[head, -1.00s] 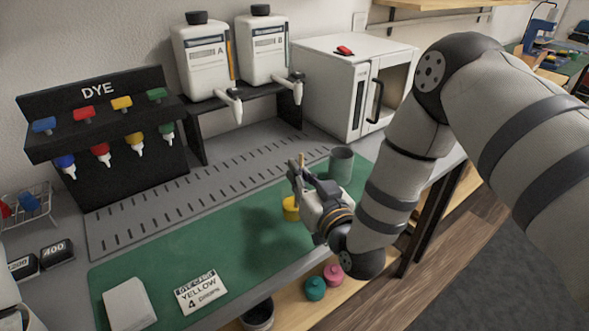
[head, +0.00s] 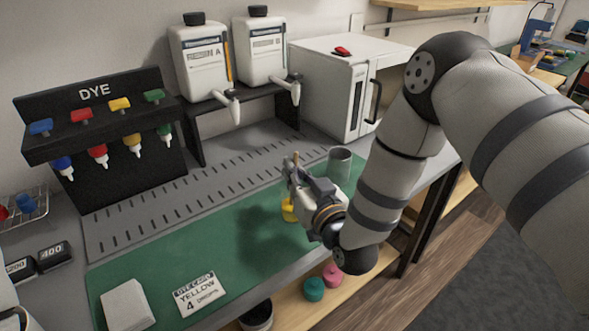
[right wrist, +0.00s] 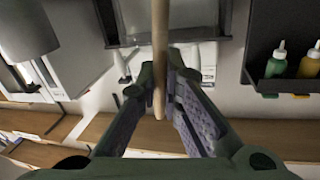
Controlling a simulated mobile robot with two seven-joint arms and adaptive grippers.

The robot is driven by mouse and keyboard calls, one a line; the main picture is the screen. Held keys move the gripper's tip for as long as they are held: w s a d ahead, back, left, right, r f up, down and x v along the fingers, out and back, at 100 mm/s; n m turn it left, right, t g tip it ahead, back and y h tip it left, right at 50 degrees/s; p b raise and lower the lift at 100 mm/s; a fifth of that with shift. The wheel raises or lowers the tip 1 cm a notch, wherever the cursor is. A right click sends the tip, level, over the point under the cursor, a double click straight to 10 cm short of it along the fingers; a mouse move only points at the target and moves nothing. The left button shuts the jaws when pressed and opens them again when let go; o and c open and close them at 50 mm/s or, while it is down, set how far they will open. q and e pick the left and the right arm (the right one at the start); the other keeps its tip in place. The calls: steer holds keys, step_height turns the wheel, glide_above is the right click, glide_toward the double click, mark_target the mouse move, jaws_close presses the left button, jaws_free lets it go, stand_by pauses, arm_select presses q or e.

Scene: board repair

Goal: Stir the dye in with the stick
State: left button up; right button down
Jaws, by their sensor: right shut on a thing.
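My right gripper (head: 291,174) is shut on a thin wooden stick (right wrist: 160,45). The stick runs upright between the two fingers in the right wrist view, and its top shows just above the gripper in the head view. A yellow container (head: 288,209) stands on the green mat (head: 190,250), right below the gripper and partly hidden by it. The stick's lower end is hidden, so I cannot tell whether it is inside the container. My left gripper is not in view.
A grey cup (head: 340,163) stands just behind the gripper. The black dye rack (head: 105,135) is at the left, and two white jugs (head: 202,60) stand on a shelf. A card reading yellow, 4 drops (head: 199,294) and a white block (head: 127,306) lie at the mat's front left.

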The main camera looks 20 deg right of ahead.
step_height(320, 180, up, 8)
steer(key=w+d, duration=0.1)
steer(key=shift+f, duration=0.15)
stand_by(0.5)
steer(key=shift+w, duration=0.15)
stand_by(0.6)
step_height(320, 180, up, 5)
stand_by(0.4)
stand_by(0.8)
